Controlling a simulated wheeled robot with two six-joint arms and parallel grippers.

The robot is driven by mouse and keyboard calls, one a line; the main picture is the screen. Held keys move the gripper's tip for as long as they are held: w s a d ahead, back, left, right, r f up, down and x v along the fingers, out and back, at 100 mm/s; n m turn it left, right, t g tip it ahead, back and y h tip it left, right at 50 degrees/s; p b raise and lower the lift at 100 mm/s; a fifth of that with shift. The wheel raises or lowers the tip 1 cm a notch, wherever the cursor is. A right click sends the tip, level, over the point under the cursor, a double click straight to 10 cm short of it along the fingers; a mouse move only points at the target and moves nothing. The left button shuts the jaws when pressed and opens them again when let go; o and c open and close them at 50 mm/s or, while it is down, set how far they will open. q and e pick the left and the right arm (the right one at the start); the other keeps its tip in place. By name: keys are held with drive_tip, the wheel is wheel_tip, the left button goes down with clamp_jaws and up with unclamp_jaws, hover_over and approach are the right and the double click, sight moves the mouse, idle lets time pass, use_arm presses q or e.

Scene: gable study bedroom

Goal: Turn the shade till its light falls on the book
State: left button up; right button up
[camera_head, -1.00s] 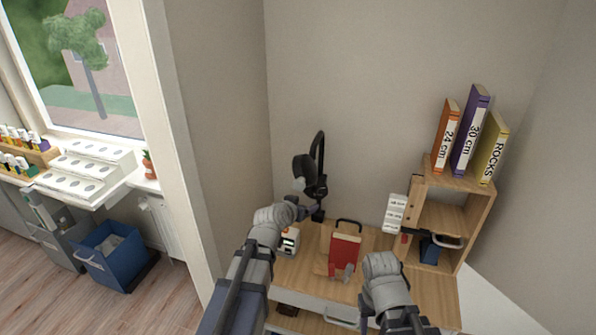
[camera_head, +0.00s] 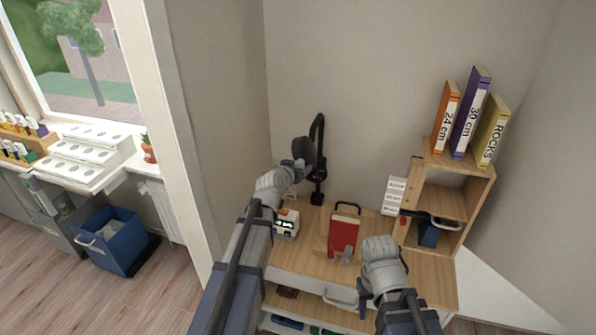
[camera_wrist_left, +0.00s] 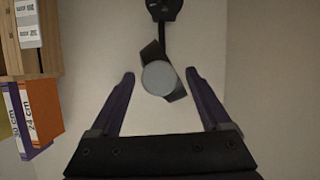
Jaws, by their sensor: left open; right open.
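The black desk lamp stands at the back of the desk, its shade (camera_head: 303,150) hanging at the left of its arched arm (camera_head: 321,130). In the left wrist view the shade's pale round face (camera_wrist_left: 158,78) points towards the camera, between and beyond the finger tips. My left gripper (camera_head: 297,172) is open just below and in front of the shade; I cannot tell whether it touches. A red book (camera_head: 343,234) stands propped on the desk, right of the lamp. My right gripper (camera_head: 364,288) is open, low in front of the desk. No light patch is clear on the book.
A small white device with a dark display (camera_head: 286,224) sits left of the book. A wooden shelf (camera_head: 465,185) with several upright books on top stands at the right. The wall is close behind the lamp. A blue bin (camera_head: 118,245) is on the floor at left.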

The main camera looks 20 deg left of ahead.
use_arm(q)
drive_tip(key=shift+w+f, duration=0.15)
drive_tip(key=shift+w, duration=0.3)
